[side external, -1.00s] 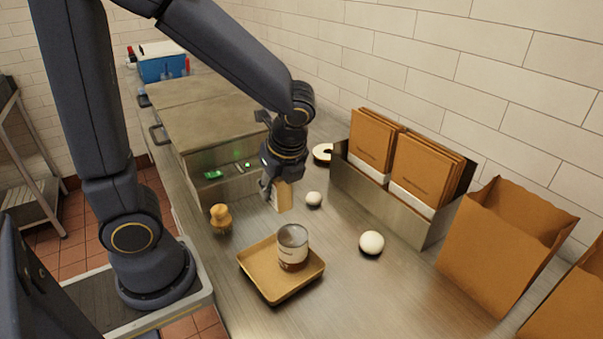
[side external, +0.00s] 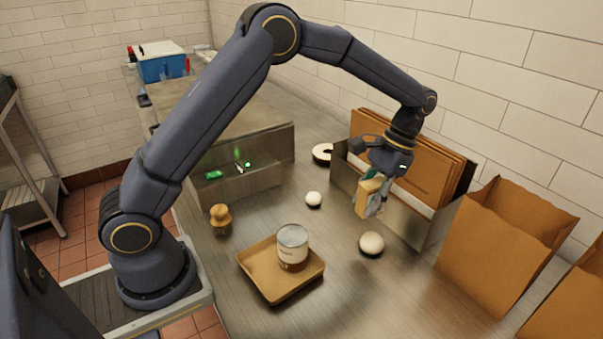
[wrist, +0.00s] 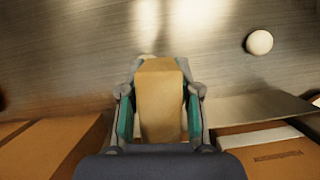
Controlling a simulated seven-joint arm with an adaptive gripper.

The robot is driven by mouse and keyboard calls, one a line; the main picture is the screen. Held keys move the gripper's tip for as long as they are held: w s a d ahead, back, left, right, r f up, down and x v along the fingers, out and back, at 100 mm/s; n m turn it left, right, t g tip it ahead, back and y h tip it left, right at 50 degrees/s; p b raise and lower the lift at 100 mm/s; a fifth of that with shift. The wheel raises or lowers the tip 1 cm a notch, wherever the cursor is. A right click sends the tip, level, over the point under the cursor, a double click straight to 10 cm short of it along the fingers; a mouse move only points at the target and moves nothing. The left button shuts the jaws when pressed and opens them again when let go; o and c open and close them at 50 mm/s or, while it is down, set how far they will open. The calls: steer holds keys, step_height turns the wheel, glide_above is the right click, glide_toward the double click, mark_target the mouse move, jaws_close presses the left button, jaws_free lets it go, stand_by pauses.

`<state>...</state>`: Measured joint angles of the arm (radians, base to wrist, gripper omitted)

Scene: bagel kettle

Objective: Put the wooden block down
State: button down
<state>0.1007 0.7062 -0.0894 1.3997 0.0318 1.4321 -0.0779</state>
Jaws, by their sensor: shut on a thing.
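The wooden block (side external: 367,196) is a pale tan upright piece held in my gripper (side external: 374,200). In the side external view it hangs in front of the metal holder of brown folders, above the counter. In the wrist view the block (wrist: 160,98) sits between the two green-padded fingers of my gripper (wrist: 160,105), which are shut on it. Its underside and what lies directly below it are hard to see.
A steel holder (side external: 405,216) with brown folders stands right behind my gripper. A tan tray (side external: 262,279) holds a can (side external: 292,244). A wooden knob (side external: 220,216) stands left. Paper bags (side external: 505,245) stand right.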

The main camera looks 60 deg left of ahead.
steer(key=shift+s+r+n, duration=0.2)
steer(key=shift+n, duration=0.4)
steer(key=w+a+r+m+t+y, duration=0.1)
steer(key=w+a+r+m, duration=0.25)
steer(key=a, duration=0.55)
steer(key=w+a+r+m+t+y, duration=0.1)
steer(key=w+a+r+m, duration=0.25)
steer(key=a, duration=0.55)
steer(key=w+a+r+m+y, duration=0.25)
steer(key=a+m, duration=0.25)
steer(key=a, duration=0.3)
steer(key=w+a+f+m+t+h, duration=0.1)
steer(key=w+a+f+m+t, duration=0.1)
steer(key=a+f+m, duration=0.45)
steer(key=w+a+f+m+t, duration=0.1)
steer(key=a+m+t, duration=0.15)
steer(key=a, duration=0.75)
steer(key=w+a+f+m+t+h, duration=0.1)
steer(key=w+a+f+m, duration=0.1)
steer(key=a+f+m, duration=0.35)
steer(key=f, duration=0.2)
steer(key=a+f, duration=0.2)
steer(key=f, duration=0.1)
steer(key=shift+s+f, duration=0.25)
steer(key=shift+f, duration=0.1)
steer(key=shift+f, duration=0.1)
steer(key=c, duration=0.8)
jaws_free()
